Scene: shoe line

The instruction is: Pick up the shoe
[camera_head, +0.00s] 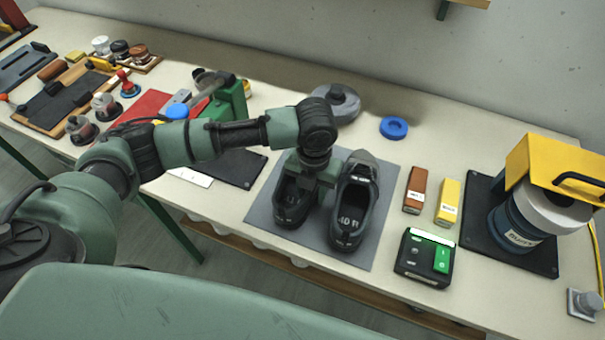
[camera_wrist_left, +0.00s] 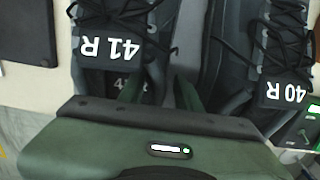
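Two black lace-up shoes stand side by side on a grey mat (camera_head: 262,203). The left shoe (camera_head: 290,207) is marked 41 R in the left wrist view (camera_wrist_left: 112,48). The right shoe (camera_head: 352,208) is marked 40 R, also in the left wrist view (camera_wrist_left: 284,92). My left gripper (camera_head: 312,198) points down at the left shoe's opening and partly hides it. In the left wrist view its two green fingers (camera_wrist_left: 158,92) stand apart near that shoe's right-hand wall, one over the opening. I cannot tell whether they touch it. My right gripper is in neither view.
A brown box (camera_head: 416,190), a yellow box (camera_head: 448,201) and a black device with a green panel (camera_head: 425,258) stand right of the mat. A blue ring (camera_head: 394,128) and a grey ring (camera_head: 336,103) lie behind. A large can (camera_head: 525,218) stands far right.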

